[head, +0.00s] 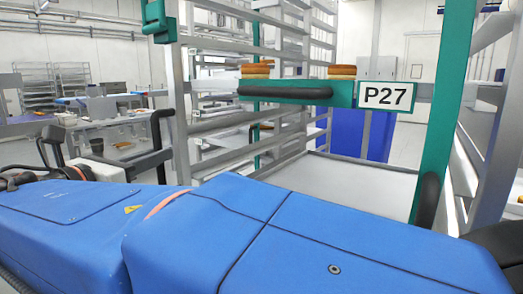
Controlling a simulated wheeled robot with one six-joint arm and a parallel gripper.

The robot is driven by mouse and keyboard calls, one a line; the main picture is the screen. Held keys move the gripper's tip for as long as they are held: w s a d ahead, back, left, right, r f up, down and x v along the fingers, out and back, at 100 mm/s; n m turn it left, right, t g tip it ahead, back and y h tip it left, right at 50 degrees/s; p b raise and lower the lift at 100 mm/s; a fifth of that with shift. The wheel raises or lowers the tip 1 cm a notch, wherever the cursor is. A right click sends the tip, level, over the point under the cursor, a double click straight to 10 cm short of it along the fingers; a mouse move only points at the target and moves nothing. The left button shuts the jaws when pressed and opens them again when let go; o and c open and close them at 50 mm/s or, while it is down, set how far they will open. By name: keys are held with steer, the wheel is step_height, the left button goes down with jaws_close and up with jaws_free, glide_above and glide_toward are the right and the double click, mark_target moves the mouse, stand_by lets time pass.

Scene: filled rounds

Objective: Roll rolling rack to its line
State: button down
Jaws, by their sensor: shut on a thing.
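The rolling rack (448,110) stands close in front of me, large in the head view. It has a teal frame, grey metal rails, a teal crossbar with a dark grip bar and a white P27 sign (388,96). The rack's lower parts and wheels are hidden behind my arm. No floor line shows.
Work tables (35,124) with equipment stand at the left. A grey shelf rack (42,85) is behind them. A blue panel (366,134) shows behind the rolling rack. Pale floor (408,146) is visible beyond it.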

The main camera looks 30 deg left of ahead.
steer(key=shift+s+a, duration=0.1)
steer(key=shift+s, duration=0.15)
steer(key=shift+w, duration=0.15)
steer(key=c, duration=1.7)
jaws_free()
steer(key=shift+a, duration=0.1)
steer(key=shift+c, duration=0.2)
steer(key=s+d, duration=0.2)
steer(key=s, duration=1.5)
